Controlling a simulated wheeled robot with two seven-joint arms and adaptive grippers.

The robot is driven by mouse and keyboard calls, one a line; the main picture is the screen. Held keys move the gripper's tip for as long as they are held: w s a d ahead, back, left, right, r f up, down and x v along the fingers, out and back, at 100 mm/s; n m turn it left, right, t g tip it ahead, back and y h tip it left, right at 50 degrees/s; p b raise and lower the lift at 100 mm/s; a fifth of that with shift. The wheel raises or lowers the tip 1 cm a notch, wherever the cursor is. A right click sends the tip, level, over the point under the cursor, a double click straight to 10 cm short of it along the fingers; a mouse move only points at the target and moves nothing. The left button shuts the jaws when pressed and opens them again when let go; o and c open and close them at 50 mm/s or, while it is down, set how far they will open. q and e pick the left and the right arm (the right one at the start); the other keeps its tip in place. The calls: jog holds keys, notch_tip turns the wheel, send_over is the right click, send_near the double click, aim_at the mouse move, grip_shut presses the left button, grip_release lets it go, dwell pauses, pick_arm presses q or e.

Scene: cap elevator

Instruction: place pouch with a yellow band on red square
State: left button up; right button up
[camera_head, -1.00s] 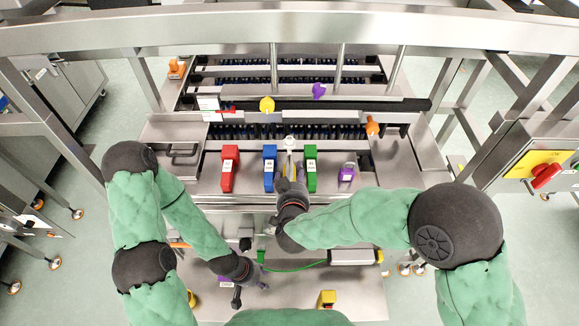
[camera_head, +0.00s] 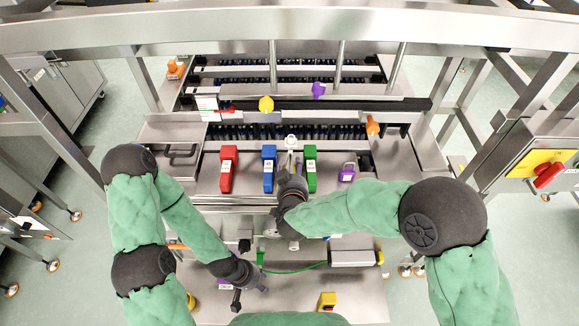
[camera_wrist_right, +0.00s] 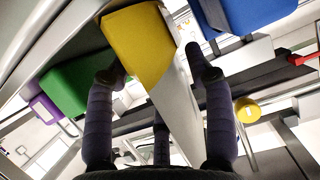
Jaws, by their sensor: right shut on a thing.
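My right gripper (camera_wrist_right: 155,80) is shut on a yellow-and-white object (camera_wrist_right: 140,45), its fingers on either side of it in the right wrist view. I cannot tell whether this is the pouch with the yellow band. In the head view the right gripper (camera_head: 291,168) is between the blue block and the green block, and my wrist covers most of what it holds. A red block (camera_head: 228,168) with a white label stands left of the blue one; I see no flat red square. My left gripper (camera_head: 250,295) is open, low over the front metal surface.
The blue block (camera_head: 269,168) and the green block (camera_head: 311,168) flank the right gripper closely. A purple padlock-like piece (camera_head: 347,173) sits to their right. Yellow (camera_head: 266,104), purple (camera_head: 318,90) and orange (camera_head: 372,126) knobs are behind. A yellow box (camera_head: 327,300) stands in front.

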jog(key=shift+r, duration=0.15)
jog(key=shift+r+p, duration=0.3)
jog(key=shift+r, duration=0.35)
jog(key=s+r+p, duration=0.1)
jog(key=r, duration=0.1)
jog(key=s+r+p, duration=0.1)
jog(key=s+r, duration=0.1)
jog(key=r, duration=0.1)
jog(key=s+a+r+p, duration=0.1)
jog(key=s+r, duration=0.1)
jog(key=r, duration=0.1)
jog(key=shift+a+r, duration=0.1)
jog(key=shift+r, duration=0.05)
jog(key=p, duration=0.3)
send_near(288, 158)
jog(key=shift+s+a+r, duration=0.2)
jog(key=shift+s+a, duration=0.7)
jog(key=shift+s, duration=0.25)
